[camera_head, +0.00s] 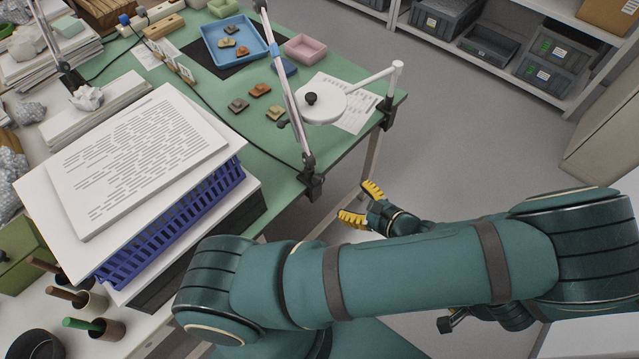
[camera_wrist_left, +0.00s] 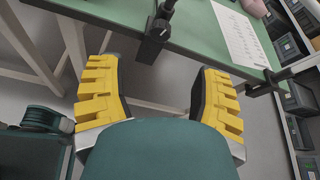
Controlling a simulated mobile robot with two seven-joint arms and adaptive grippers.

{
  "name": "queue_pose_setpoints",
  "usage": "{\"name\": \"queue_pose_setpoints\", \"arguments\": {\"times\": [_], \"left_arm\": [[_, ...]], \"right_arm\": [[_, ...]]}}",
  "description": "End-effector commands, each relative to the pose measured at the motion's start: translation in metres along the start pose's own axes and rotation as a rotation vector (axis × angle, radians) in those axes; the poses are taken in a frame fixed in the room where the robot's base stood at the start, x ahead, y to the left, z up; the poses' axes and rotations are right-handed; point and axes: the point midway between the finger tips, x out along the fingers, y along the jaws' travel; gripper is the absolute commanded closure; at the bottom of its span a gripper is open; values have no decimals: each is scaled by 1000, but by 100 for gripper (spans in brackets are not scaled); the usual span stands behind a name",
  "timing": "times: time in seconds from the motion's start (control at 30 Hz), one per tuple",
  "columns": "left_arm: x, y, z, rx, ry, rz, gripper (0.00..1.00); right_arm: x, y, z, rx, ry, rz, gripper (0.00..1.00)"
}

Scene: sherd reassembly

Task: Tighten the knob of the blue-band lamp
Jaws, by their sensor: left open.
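A silver-armed lamp (camera_head: 292,105) is clamped to the near edge of the green table in the head view. Its black clamp (camera_head: 313,184) also shows in the left wrist view (camera_wrist_left: 153,47), with a small dark knob-like part (camera_wrist_left: 162,27). A second silver lamp (camera_head: 60,50) stands at the far left. My left gripper (camera_head: 359,204) is open and empty, with yellow fingers, off the table edge just right of the near clamp. In the wrist view its fingertips (camera_wrist_left: 160,66) straddle the clamp's direction, apart from it. My right gripper is not visible.
A white round-headed lamp (camera_head: 322,104) is clamped at the table's right corner. A paper stack on a blue crate (camera_head: 170,225) stands left of my arm. A blue tray (camera_head: 235,40), a pink tray (camera_head: 306,47) and several sherds lie on the table. Floor right of it is clear.

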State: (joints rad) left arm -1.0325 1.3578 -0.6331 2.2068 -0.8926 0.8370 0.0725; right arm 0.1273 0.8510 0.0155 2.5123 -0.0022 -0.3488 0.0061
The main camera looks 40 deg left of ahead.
Motion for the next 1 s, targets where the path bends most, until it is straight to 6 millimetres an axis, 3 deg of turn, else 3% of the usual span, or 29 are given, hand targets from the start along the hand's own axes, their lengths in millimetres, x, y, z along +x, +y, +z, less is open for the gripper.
{"name": "queue_pose_setpoints", "arguments": {"times": [0.17, 0.7, 1.0], "left_arm": [[18, 0, 0, 1, -3, 2, 34], [117, 1, 0, 2, -3, 1, 34], [137, 0, 0, 0, -1, 0, 34]], "right_arm": [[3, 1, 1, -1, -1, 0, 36], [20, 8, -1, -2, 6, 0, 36], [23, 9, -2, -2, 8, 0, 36]]}}
